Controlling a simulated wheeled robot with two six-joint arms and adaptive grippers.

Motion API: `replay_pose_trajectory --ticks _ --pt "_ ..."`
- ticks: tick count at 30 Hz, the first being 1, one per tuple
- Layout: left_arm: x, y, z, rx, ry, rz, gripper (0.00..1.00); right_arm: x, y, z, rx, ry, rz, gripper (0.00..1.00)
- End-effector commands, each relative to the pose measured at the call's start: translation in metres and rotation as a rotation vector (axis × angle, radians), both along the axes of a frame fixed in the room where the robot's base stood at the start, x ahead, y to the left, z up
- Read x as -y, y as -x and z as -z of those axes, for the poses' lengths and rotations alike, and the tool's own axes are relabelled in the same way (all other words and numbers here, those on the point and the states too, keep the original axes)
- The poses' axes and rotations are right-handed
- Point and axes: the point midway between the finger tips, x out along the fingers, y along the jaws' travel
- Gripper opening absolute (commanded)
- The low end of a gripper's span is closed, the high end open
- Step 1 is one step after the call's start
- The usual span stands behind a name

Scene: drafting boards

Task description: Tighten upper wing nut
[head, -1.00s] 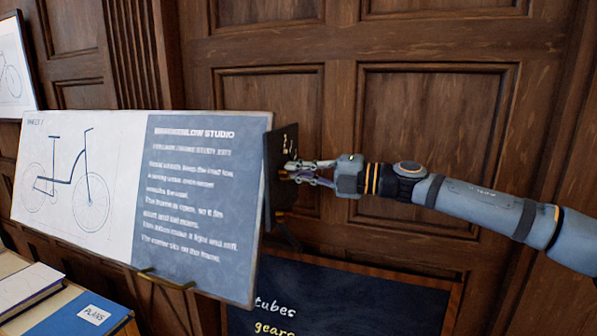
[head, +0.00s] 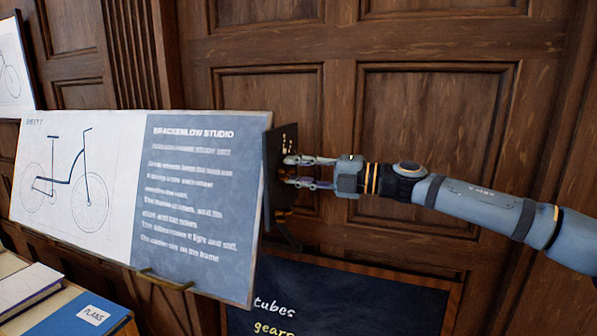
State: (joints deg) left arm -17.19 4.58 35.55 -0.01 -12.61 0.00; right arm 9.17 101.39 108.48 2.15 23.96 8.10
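My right gripper (head: 290,172) comes in from the right, with its two fingers spread one above the other. Its fingertips are at the dark side plate (head: 283,143) on the right end of the drafting board (head: 205,262). The upper wing nut is not clearly seen; it is too small and dark to tell from the plate between the fingertips. A small brownish part (head: 281,214) shows lower on the plate, its shape unclear. My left gripper is not in view.
The board carries a bicycle drawing (head: 66,190) and a dark text panel (head: 195,200). A chalkboard (head: 350,300) stands below the arm. Books (head: 70,318) lie at lower left. A wood-panelled wall (head: 440,120) is behind.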

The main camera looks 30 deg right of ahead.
Motion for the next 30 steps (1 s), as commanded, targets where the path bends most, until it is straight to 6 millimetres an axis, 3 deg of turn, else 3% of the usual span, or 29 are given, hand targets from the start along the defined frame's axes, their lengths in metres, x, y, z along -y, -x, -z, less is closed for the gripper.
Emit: replay_pose_trajectory --ticks 8,21,30 --pt "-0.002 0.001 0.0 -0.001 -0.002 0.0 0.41 0.0 0.0 -0.009 -0.004 0.006 0.0 0.29" --pt "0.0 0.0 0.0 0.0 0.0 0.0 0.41 0.001 -0.001 -0.088 0.001 0.005 0.003 0.29" --pt "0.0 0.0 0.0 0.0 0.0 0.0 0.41 0.0 0.0 -0.1 0.001 -0.001 0.0 0.29"
